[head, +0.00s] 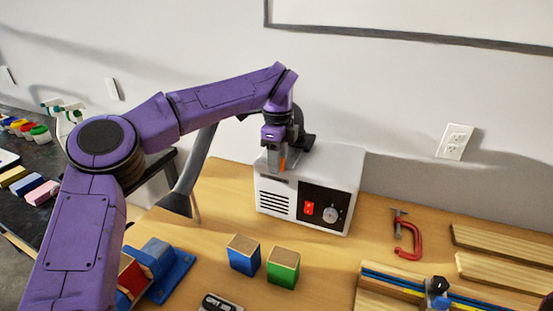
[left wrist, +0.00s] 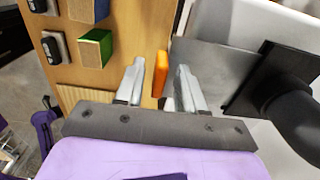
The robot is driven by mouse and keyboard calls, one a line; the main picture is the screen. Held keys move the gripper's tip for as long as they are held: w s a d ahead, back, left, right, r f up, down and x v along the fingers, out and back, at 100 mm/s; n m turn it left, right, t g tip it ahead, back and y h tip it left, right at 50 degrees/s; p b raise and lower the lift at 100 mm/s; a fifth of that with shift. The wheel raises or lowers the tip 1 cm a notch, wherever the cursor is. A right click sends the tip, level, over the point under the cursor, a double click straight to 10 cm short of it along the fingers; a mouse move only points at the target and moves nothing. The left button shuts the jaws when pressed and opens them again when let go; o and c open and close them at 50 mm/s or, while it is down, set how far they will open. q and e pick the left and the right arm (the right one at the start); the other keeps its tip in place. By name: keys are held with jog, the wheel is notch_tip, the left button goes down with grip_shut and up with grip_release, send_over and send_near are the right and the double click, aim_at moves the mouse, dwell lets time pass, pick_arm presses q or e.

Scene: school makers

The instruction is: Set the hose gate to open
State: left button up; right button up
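The hose gate's orange tab (head: 283,163) shows just under my left gripper (head: 271,150), at the top left of a white machine (head: 335,165). In the left wrist view the orange tab (left wrist: 160,73) stands between the two fingers of my left gripper (left wrist: 159,68), with a visible gap on each side. The fingers are apart. A flat grey plate (left wrist: 212,65) lies right of the tab, beside a black hose fitting (left wrist: 262,85). The gripper hides part of the gate in the head view. My right gripper is not in view.
The machine's front has a red switch (head: 309,208) and a dial (head: 330,215). A blue block (head: 243,260) and a green block (head: 282,273) stand in front of it. A red clamp (head: 410,240) and wooden strips (head: 500,245) lie to the right.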

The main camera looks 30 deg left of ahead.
pick_arm(q)
notch_tip(320, 180, up, 11)
jog(key=shift+f+p, duration=0.2)
jog(key=shift+p, duration=0.1)
dwell(0.5)
